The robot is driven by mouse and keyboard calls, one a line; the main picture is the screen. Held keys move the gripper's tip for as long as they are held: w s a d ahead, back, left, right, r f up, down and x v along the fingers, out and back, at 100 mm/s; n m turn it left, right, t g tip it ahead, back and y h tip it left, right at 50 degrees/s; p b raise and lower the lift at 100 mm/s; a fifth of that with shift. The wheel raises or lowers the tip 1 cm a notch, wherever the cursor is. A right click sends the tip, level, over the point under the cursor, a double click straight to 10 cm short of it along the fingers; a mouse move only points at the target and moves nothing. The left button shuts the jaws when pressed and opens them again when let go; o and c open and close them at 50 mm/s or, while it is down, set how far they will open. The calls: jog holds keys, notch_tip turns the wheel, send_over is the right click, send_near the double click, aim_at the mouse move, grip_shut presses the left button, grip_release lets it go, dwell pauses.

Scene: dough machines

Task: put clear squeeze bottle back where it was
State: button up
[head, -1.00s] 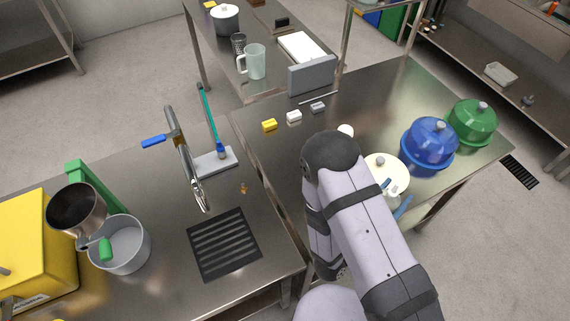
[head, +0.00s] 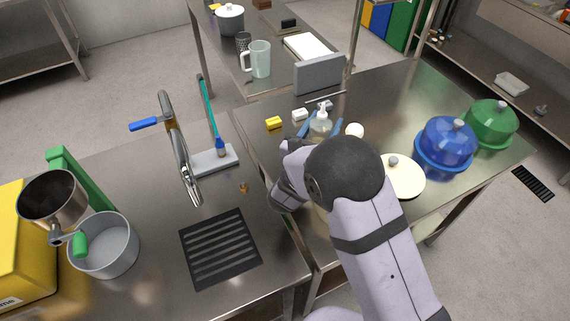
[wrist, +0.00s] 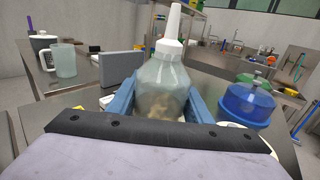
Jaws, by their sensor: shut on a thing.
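The clear squeeze bottle (head: 320,124) with a white nozzle stands upright between the blue fingers of my gripper (head: 325,127). The wrist view shows the bottle (wrist: 163,88) large in the middle, with a blue finger of my gripper (wrist: 160,103) on each side. My gripper is shut on it. In the head view it is over the far half of the right steel table (head: 420,100). My arm hides part of the table in front. I cannot tell whether the bottle's base touches the table.
A yellow block (head: 274,123) and a white block (head: 300,115) lie left of the bottle. A grey upright panel (head: 319,75) stands behind. To the right are a small white round thing (head: 355,130), a cream lid (head: 404,177), a blue dome (head: 445,142) and a green dome (head: 490,122).

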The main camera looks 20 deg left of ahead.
jog(key=a+r+n+y+b, duration=0.1)
jog(key=a+n+y, duration=0.15)
jog(key=a, duration=0.85)
jog(key=shift+m+y, duration=0.25)
jog(key=shift+w+d+f+p, duration=0.15)
jog(key=shift+f+p, duration=0.25)
jog(key=shift+f, duration=1.1)
jog(key=shift+w+f+p, duration=0.1)
jog(key=shift+f+p, duration=0.25)
jog(key=shift+f, duration=1.1)
jog(key=shift+w+d+f+p, duration=0.15)
jog(key=shift+f+p, duration=0.25)
jog(key=shift+f, duration=1.55)
jog(key=shift+f, duration=0.1)
jog(key=shift+f, duration=0.1)
jog(key=o, duration=0.8)
